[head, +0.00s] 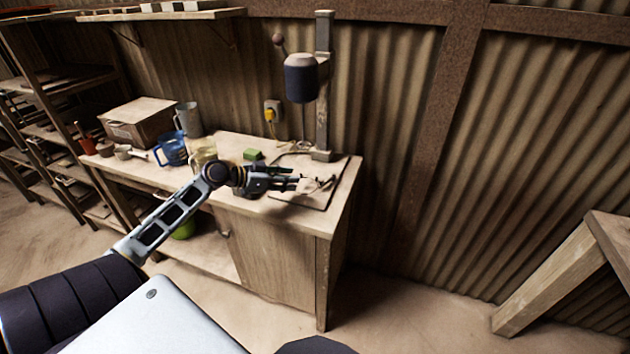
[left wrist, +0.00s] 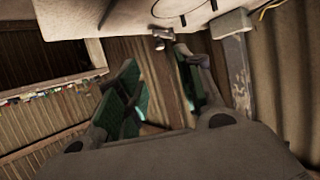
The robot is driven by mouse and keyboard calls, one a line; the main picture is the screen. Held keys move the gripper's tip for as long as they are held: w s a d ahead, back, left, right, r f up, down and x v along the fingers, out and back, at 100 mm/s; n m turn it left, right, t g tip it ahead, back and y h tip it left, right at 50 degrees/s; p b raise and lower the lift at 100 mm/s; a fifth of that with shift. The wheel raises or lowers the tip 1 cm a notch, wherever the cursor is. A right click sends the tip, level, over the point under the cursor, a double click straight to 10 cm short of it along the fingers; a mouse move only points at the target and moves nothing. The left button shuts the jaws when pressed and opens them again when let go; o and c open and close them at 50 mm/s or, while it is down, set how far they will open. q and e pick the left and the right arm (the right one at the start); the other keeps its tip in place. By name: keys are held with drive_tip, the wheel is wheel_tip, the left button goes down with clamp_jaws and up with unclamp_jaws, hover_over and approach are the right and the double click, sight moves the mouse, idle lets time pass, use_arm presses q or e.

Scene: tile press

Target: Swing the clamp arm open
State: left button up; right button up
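The press has a grey upright column (head: 322,125) at the back right of the bench, with a dark cylindrical head (head: 301,80) and a ball-ended lever (head: 279,41). A small pale fitting (head: 318,184) lies at the front of the press area. I cannot tell whether it is the clamp arm. My left gripper (head: 296,184) is low over the bench beside this fitting. In the left wrist view my left gripper (left wrist: 156,58) has its green-padded fingers apart with nothing held. A small metal piece (left wrist: 163,36) shows just beyond the fingertips; contact is unclear. My right gripper is out of view.
A corrugated wall (head: 400,110) closes the back. A wooden trestle (head: 550,280) stands right, with free floor between.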

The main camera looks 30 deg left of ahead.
sight(320, 180)
use_arm(q)
drive_tip(key=shift+w+d+f, duration=0.2)
drive_tip(key=shift+w+d, duration=0.1)
drive_tip(key=shift+w, duration=0.3)
drive_tip(key=shift+x, duration=1)
drive_tip(key=shift+w+d+f, duration=0.2)
drive_tip(key=shift+w+d, duration=0.05)
drive_tip(key=shift+w, duration=0.25)
drive_tip(key=shift+x, duration=2.65)
drive_tip(key=shift+w+d+f, duration=0.2)
drive_tip(key=shift+w+d, duration=0.05)
drive_tip(key=shift+w, duration=0.05)
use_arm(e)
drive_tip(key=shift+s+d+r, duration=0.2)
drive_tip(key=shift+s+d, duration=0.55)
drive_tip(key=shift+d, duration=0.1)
use_arm(q)
drive_tip(key=shift+c, duration=0.2)
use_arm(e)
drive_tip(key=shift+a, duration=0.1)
use_arm(q)
clamp_jaws()
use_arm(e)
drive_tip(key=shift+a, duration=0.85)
